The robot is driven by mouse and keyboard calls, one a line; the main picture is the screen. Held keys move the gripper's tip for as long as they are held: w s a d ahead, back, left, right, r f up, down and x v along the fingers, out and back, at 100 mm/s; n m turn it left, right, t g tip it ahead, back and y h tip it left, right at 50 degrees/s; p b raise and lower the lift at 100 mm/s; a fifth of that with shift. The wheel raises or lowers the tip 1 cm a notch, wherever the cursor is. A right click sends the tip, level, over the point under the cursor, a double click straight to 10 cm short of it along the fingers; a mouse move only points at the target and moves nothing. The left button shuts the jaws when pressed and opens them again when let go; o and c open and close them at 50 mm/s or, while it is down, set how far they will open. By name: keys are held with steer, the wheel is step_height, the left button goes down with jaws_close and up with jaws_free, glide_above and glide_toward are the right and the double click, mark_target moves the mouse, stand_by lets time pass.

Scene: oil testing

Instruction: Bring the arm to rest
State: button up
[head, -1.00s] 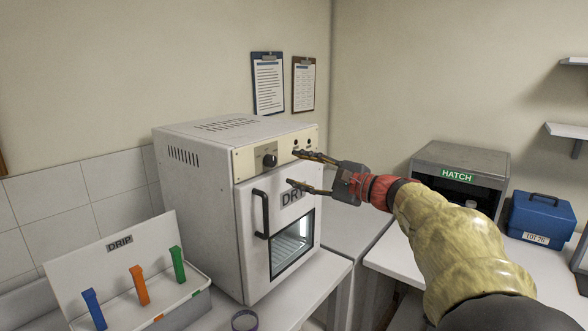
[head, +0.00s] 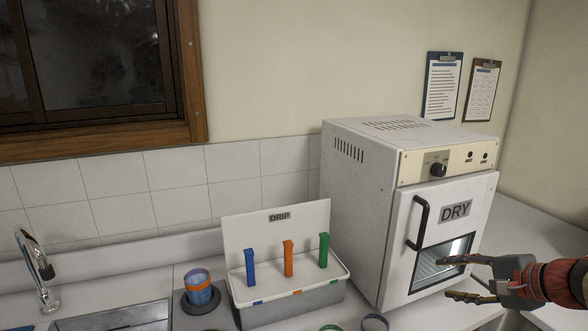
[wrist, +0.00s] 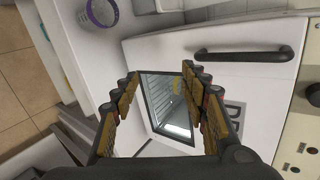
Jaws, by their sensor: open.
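My gripper (head: 462,278) is open and empty at the right of the head view, in front of the lower part of the white DRY oven (head: 365,215). The oven door looks shut. Its black handle (head: 415,224) is clear of the fingers and also shows in the wrist view (wrist: 243,54). Most of my arm is outside the head view.
The DRIP rack (head: 275,220) with blue, orange and green uprights stands left of the oven. A blue-and-orange cup (head: 199,288) sits on a dark round base. A sink tap (head: 36,268) is at the far left. Rings lie at the counter's front. Two clipboards (head: 442,85) (head: 482,90) hang on the wall.

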steer(key=s+a+f+n+g+h, duration=0.25)
steer(key=s+a+f+n, duration=0.25)
steer(key=s, duration=0.4)
steer(key=s+a+f+n+g+h, duration=0.25)
steer(key=s+a+f+n, duration=0.3)
steer(key=s, duration=0.35)
steer(key=s+a+r+n, duration=0.2)
steer(key=s+a+n, duration=0.2)
steer(key=s+a, duration=0.1)
steer(key=shift+a+r+n+t+y, duration=0.3)
steer(key=shift+a+r+n, duration=0.05)
steer(key=shift+a, duration=0.55)
